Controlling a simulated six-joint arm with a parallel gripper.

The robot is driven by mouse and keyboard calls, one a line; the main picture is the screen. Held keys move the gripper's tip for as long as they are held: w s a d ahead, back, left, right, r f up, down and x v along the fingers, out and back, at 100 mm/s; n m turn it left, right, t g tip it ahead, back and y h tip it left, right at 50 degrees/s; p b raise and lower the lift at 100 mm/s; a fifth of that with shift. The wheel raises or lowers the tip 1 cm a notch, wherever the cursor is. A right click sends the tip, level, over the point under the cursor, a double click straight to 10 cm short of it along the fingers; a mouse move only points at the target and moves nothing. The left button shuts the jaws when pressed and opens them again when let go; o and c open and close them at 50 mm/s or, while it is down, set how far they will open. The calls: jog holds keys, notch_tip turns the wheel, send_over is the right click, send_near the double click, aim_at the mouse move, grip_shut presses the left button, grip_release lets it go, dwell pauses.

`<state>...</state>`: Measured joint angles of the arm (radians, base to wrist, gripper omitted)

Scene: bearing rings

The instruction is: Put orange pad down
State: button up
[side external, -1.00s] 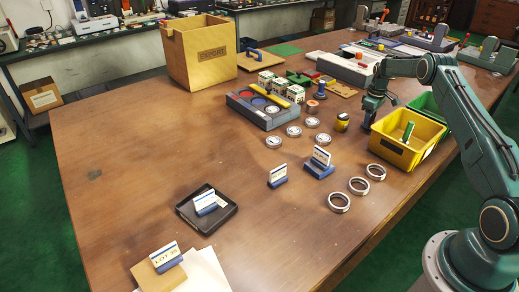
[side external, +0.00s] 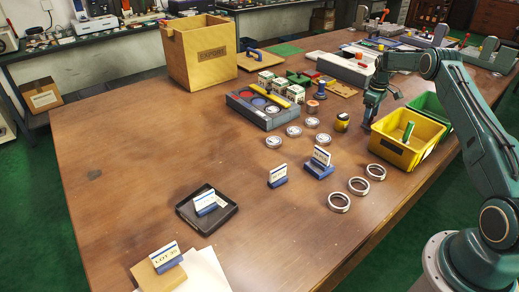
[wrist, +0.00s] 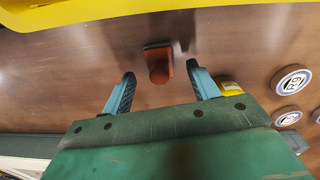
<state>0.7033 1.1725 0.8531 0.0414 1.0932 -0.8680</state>
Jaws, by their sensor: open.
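The orange pad (wrist: 158,63), reddish-orange with a darker end, is on the brown table in the wrist view, between and just ahead of my fingertips. My gripper (wrist: 161,86) is open, with a blue finger on each side and clear space between each finger and the pad. In the side view my gripper (side external: 370,112) points down just left of the yellow bin (side external: 409,131). I cannot make out the pad in that view.
The yellow bin's edge (wrist: 100,12) crosses the top of the wrist view. A small yellow jar (side external: 342,122) stands left of my gripper. Several bearing rings (side external: 358,186) lie nearer the camera. The table's left half is largely clear.

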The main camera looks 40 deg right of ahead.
notch_tip(320, 180, up, 10)
jog(key=shift+a+f, duration=0.15)
jog(key=shift+f, duration=0.05)
dwell(0.6)
